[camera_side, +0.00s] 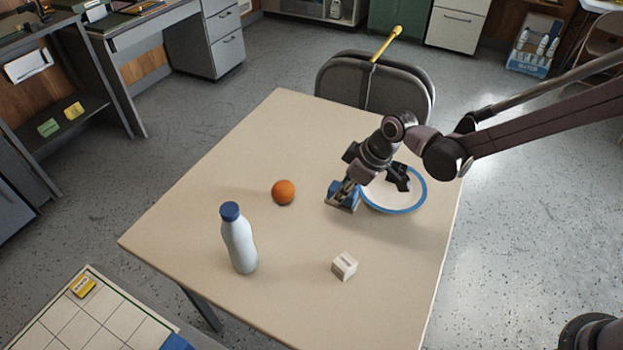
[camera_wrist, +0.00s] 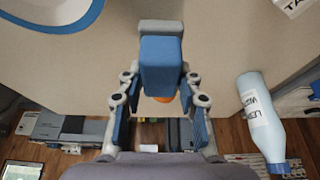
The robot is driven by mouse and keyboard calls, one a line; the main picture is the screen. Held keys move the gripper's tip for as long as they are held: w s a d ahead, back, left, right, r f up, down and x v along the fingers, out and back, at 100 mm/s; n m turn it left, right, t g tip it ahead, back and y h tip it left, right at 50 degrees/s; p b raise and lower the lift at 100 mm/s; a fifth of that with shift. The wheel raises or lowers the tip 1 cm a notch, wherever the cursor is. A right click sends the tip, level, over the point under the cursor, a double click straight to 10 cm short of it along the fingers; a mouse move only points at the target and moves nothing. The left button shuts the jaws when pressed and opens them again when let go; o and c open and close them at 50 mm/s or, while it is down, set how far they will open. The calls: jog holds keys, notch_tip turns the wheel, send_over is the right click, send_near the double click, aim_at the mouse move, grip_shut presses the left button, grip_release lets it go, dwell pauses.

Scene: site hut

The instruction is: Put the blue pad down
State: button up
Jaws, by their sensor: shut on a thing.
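The blue pad (camera_side: 343,196) is a blue block with a grey edge. My gripper (camera_side: 349,186) is shut on it just left of the plate, over the table (camera_side: 200,225). In the wrist view the pad (camera_wrist: 161,66) sits between the two fingers of my gripper (camera_wrist: 160,88), its grey end (camera_wrist: 160,27) pointing to the top of the picture. The pad is low near the tabletop; I cannot tell whether it touches.
A white plate with a blue rim (camera_side: 420,198) is just right of the pad. An orange (camera_side: 283,192) is to the left, a white bottle with a blue cap (camera_side: 239,240) nearer, and a small pale cube (camera_side: 344,266) in front. Bare table lies between them.

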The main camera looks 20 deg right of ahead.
aim_at(334, 206)
jog(key=shift+w+a+f, duration=0.1)
jog(key=shift+a+f, duration=0.65)
jog(key=shift+a, duration=0.25)
jog(key=shift+f, duration=1.85)
jog(key=shift+f, duration=0.2)
jog(key=o, duration=1.1)
jog(key=shift+r, duration=0.1)
